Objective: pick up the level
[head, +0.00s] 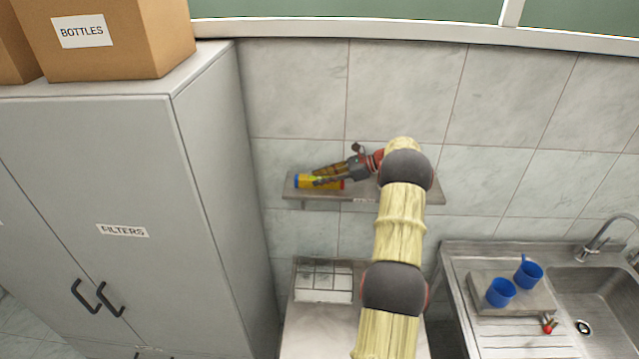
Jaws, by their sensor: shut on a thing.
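The level (304,181) is a small yellow bar with a blue left end and a red part towards its right. It is on or just above the left part of the wall shelf (410,193); I cannot tell whether it touches the shelf. My gripper (317,180) reaches in from the right and is shut on the level. The fingers hide part of its middle.
A grey cabinet labelled FILTERS (120,190) stands left, with a BOTTLES box (110,45) on top. A white compartmented box (322,290) sits on a surface below the shelf. Blue cups (501,292) stand beside the sink (600,300) at right.

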